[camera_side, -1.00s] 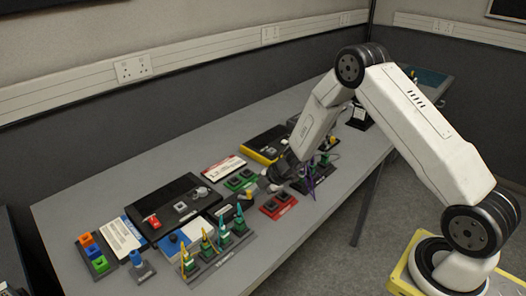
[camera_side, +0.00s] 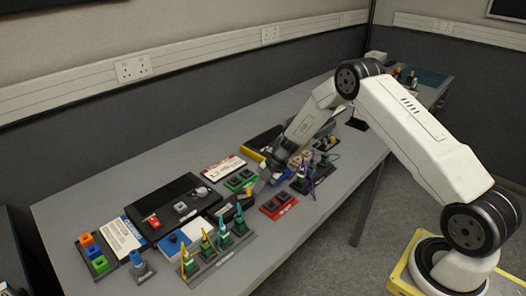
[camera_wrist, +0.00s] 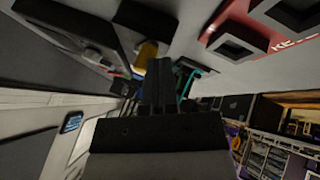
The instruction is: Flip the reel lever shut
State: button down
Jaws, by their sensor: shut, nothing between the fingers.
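My gripper (camera_side: 267,180) is low over the bench in the side view, between the green-based and red-based socket boards. Its fingers are shut and empty in the wrist view (camera_wrist: 160,75). A dark block (camera_side: 233,208) lies left of the gripper in the side view. In the wrist view a dark block (camera_wrist: 85,35) shows at upper left, with a yellow cylinder (camera_wrist: 147,53) near its end, just beyond the fingertips in the picture. I cannot make out for certain which part is the reel lever, nor its position. I cannot tell whether the fingers touch anything.
A red socket board (camera_side: 278,206) sits close by, also in the wrist view (camera_wrist: 262,35). A green-based board (camera_side: 240,179) and a rack with purple cable (camera_side: 313,175) flank the gripper. Pegs with colored clips (camera_side: 212,243) stand at front left.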

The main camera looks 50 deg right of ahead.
jog(key=shift+w+d+n+g, duration=0.3)
jog(key=shift+w+n+g, duration=0.2)
jog(key=shift+n, duration=0.3)
jog(key=shift+w+d, duration=0.2)
jog(key=shift+w, duration=0.65)
jog(key=shift+w+a, duration=0.15)
jog(key=shift+w, duration=1.2)
jog(key=shift+s+a, duration=0.1)
jog(key=shift+a, duration=0.1)
